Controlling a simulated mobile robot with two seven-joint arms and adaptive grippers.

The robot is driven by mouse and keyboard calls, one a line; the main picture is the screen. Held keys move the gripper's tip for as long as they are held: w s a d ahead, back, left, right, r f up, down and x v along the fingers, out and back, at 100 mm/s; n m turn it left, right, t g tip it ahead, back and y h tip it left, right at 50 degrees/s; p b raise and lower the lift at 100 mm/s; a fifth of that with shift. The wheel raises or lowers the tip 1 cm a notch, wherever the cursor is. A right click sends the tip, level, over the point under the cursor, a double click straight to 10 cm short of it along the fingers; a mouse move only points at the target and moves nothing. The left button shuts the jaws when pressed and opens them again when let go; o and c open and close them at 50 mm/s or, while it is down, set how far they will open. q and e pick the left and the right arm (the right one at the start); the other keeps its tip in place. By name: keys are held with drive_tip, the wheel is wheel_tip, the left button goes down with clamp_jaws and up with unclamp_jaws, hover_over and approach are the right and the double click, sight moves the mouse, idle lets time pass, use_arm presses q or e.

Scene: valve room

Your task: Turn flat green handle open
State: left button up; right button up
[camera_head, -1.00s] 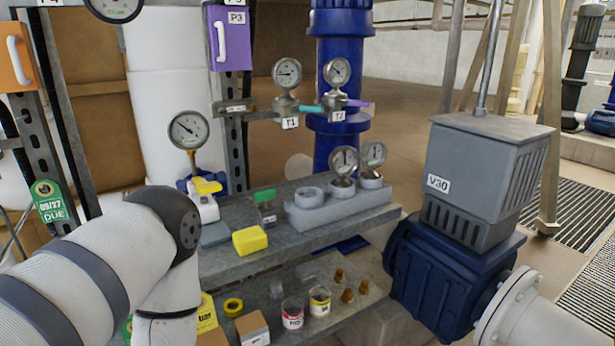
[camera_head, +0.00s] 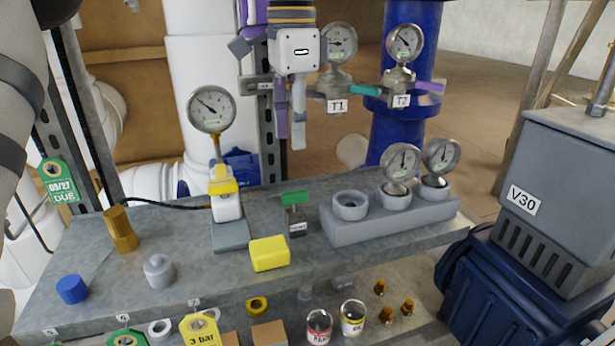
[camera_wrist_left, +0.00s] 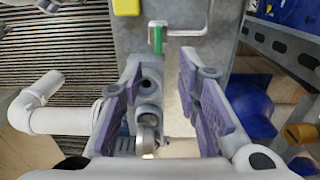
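A small valve with a flat green handle (camera_head: 293,198) stands on the grey bench in the head view, with a white label on its front. My left gripper (camera_head: 290,140) points down above and a little behind it, apart from the handle. Its purple-padded fingers are spread with nothing between them. In the left wrist view the green handle (camera_wrist_left: 158,40) shows beyond the open left fingertips (camera_wrist_left: 170,75), near a bent metal bar. My right gripper is not in view.
Gauges T1 and T2 with teal (camera_head: 363,90) and purple (camera_head: 430,87) levers are right of my gripper. A yellow block (camera_head: 269,253), a grey gauge block (camera_head: 390,218) and a yellow-topped gauge valve (camera_head: 224,190) stand near the green handle.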

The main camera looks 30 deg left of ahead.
sight(295, 192)
use_arm(q)
drive_tip(key=f, duration=1)
drive_tip(key=shift+s+f, duration=0.2)
drive_tip(key=shift+f, duration=0.1)
clamp_jaws()
